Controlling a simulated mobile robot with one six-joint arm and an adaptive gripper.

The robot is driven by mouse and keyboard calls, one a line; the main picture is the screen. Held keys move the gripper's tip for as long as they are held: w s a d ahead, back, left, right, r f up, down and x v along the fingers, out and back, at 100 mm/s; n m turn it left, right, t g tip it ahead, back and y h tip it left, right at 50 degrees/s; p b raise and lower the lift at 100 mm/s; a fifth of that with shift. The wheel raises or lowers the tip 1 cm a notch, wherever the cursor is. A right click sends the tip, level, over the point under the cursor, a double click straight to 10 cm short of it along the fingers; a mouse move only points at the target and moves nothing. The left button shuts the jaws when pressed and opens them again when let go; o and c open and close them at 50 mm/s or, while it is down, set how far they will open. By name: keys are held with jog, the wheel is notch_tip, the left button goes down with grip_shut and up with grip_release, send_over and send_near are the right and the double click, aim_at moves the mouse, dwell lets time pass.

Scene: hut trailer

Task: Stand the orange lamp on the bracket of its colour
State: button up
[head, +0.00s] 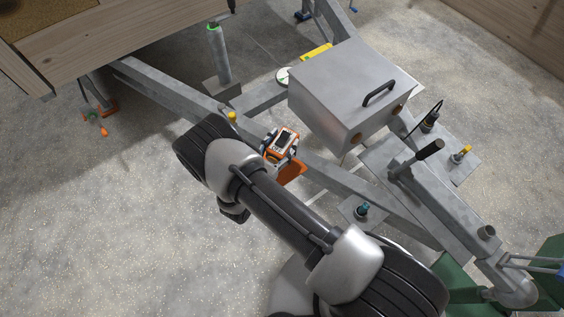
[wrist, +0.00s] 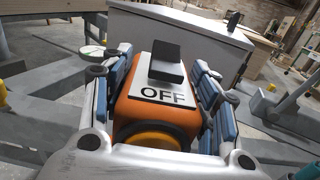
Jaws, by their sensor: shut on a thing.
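The orange lamp (wrist: 125,108) fills the middle of the wrist view. It has a pale plate marked OFF, a black block on that plate and a round yellow-orange part at the near end. My gripper (wrist: 160,62) is shut on it, with a blue-grey finger along each side. In the head view the lamp (head: 283,138) is between the fingers of my gripper (head: 280,146), beside the trailer frame. A flat orange plate (head: 293,169), probably the orange bracket, shows just below the lamp. I cannot tell whether they touch. My arm hides part of this area.
A grey metal box (head: 335,85) with a black handle stands just right of the lamp. Grey frame beams (head: 345,178) run past it. A teal-topped fitting (head: 362,210) and a yellow-topped one (head: 464,151) stand on plates to the right. Gravel ground (head: 130,190) is open at left.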

notch_tip(320, 180, down, 11)
jog(key=b, duration=0.3)
jog(key=shift+r+b, duration=0.2)
jog(key=shift+b, duration=0.1)
jog(key=shift+f, duration=0.15)
jog(key=o, duration=1.3)
jog(key=shift+o, duration=0.2)
